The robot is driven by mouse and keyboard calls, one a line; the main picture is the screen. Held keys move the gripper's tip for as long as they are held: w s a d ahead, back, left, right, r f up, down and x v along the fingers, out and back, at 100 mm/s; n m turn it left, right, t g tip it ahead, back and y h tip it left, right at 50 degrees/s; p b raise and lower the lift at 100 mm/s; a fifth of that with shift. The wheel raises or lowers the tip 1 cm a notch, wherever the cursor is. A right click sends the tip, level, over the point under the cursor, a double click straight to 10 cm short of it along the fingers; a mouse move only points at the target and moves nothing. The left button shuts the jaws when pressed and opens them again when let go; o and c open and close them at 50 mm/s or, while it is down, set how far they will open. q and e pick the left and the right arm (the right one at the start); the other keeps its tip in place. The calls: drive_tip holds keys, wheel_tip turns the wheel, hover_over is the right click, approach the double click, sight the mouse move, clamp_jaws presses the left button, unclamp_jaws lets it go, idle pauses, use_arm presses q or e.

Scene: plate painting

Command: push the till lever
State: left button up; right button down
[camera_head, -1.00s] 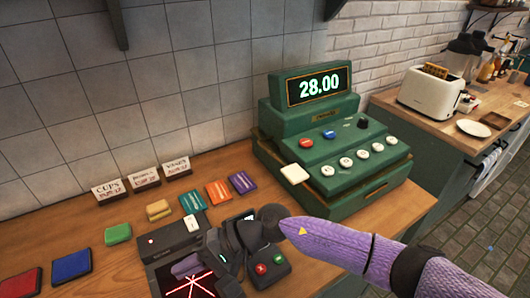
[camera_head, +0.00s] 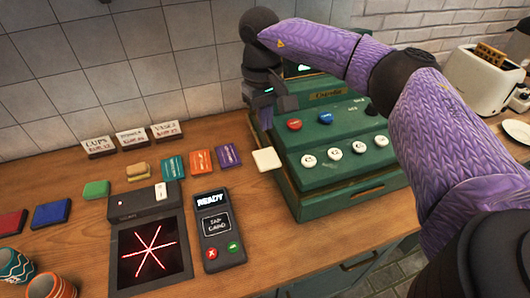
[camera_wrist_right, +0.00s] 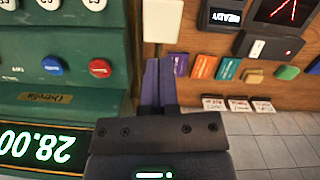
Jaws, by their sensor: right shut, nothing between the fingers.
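The green till (camera_head: 345,155) stands on the wooden counter, its display mostly hidden behind my right arm. A cream, square-ended lever (camera_head: 267,159) sticks out at its left front; it also shows at the top of the right wrist view (camera_wrist_right: 162,20). My right gripper (camera_head: 264,122) hangs at the till's left side, behind the lever in the head view. In the right wrist view its purple fingers (camera_wrist_right: 158,82) are together and empty, pointing towards the lever with a small apparent gap. My left gripper is not in view.
A card reader (camera_head: 220,228) reading READY and a scanner (camera_head: 150,250) with red lines lie left of the till. Coloured blocks (camera_head: 200,162) and small price signs (camera_head: 133,138) stand near the wall. Patterned cups (camera_head: 48,287) are at front left. A toaster (camera_head: 483,75) stands far right.

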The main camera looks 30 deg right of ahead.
sight(267, 157)
drive_tip(key=shift+a, duration=0.1)
drive_tip(key=shift+f, duration=0.35)
drive_tip(key=f+b, duration=0.4)
drive_tip(key=f, duration=0.1)
drive_tip(key=shift+s+f+b, duration=0.2)
drive_tip(key=shift+s+b, duration=0.1)
drive_tip(key=shift+b, duration=0.05)
drive_tip(key=shift+s+f+b, duration=0.1)
drive_tip(key=shift+f+b, duration=0.25)
drive_tip(key=shift+f, duration=0.2)
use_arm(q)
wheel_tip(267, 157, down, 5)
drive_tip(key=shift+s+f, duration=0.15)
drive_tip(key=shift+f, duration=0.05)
